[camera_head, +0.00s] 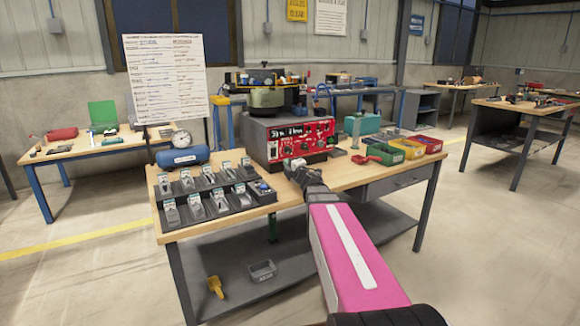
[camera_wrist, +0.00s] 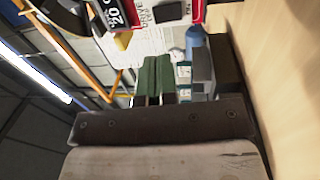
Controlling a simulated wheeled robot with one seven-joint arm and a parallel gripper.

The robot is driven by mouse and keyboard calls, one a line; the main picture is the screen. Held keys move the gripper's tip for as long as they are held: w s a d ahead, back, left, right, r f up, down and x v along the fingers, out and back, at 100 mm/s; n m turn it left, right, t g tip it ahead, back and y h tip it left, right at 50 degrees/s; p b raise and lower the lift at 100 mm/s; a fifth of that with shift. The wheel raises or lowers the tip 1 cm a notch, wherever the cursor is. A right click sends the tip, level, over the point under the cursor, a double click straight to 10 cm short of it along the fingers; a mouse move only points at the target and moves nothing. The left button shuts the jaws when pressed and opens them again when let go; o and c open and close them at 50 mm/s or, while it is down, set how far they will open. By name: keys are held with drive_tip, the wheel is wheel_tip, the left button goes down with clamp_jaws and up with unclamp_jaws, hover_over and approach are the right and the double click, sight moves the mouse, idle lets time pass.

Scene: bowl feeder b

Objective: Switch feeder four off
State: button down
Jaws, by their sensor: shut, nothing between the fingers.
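The feeder control box (camera_head: 284,134) stands on the workbench with a red front panel carrying several knobs, switches and white labels. The labels are too small to read, so I cannot tell which control belongs to feeder four. A green-grey bowl (camera_head: 265,98) sits on top of the box. My gripper (camera_head: 291,165) is in front of the panel's lower left part, close to it; I cannot tell whether it touches. In the wrist view its two green fingers (camera_wrist: 154,78) lie side by side, shut and empty. A sliver of red, perhaps the panel, shows at the top there.
The bench's front right is clear.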

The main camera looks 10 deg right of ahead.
sight(274, 150)
drive_tip(key=x, duration=0.9)
drive_tip(key=shift+w, duration=0.3)
drive_tip(key=shift+w+a+r, duration=0.1)
drive_tip(key=shift+w+a, duration=0.15)
drive_tip(key=shift+w, duration=0.2)
drive_tip(key=shift+w+a+r, duration=0.1)
drive_tip(key=shift+w, duration=0.2)
drive_tip(key=shift+s, duration=0.2)
